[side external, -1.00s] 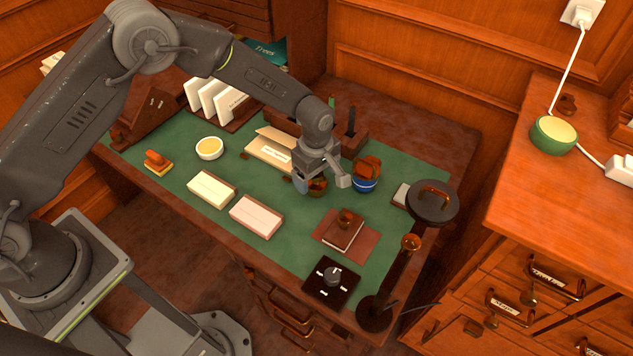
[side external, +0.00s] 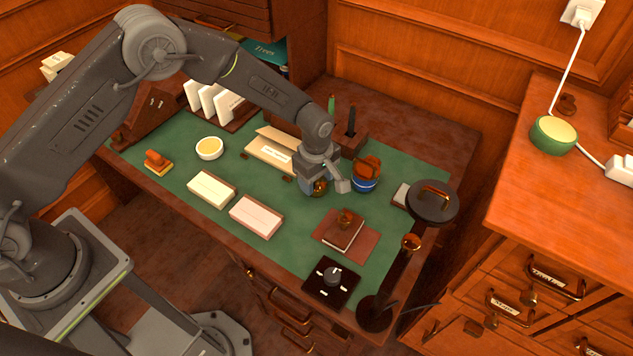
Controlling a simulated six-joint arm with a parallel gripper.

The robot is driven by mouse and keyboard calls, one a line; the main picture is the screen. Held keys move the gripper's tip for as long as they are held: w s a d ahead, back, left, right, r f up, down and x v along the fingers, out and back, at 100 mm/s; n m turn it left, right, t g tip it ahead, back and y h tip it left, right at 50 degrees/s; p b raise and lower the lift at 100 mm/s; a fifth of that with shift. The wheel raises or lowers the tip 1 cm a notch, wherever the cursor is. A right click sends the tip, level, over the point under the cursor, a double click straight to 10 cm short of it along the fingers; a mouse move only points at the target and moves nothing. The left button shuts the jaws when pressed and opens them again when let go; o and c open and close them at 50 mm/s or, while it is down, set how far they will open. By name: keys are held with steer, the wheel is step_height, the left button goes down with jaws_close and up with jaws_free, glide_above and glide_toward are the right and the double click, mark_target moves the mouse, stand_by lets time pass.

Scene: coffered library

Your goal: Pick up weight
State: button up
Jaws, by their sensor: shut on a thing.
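The weight (side external: 319,188) is a small, rounded, dark and brassy thing on the green desk top, right of the cream folder. It is mostly covered by my gripper. My gripper (side external: 323,187) points down over it and is shut on it, one finger on each side. I cannot tell whether the weight touches the desk.
A blue pot with brown contents (side external: 365,175) stands close to the right of my gripper. A pen stand (side external: 350,142) is behind. Two pale card blocks (side external: 257,216) are at left front. A dark lamp (side external: 432,202) stands at right.

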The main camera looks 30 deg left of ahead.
steer(key=shift+c, duration=0.9)
steer(key=shift+r, duration=0.15)
steer(key=shift+r, duration=0.25)
step_height(320, 180, up, 4)
steer(key=shift+a+f, duration=0.1)
steer(key=s+a+r, duration=0.1)
steer(key=a+r, duration=0.5)
steer(key=a, duration=0.5)
steer(key=shift+s+a+r, duration=0.15)
steer(key=shift+s+r, duration=0.1)
steer(key=shift+s, duration=0.05)
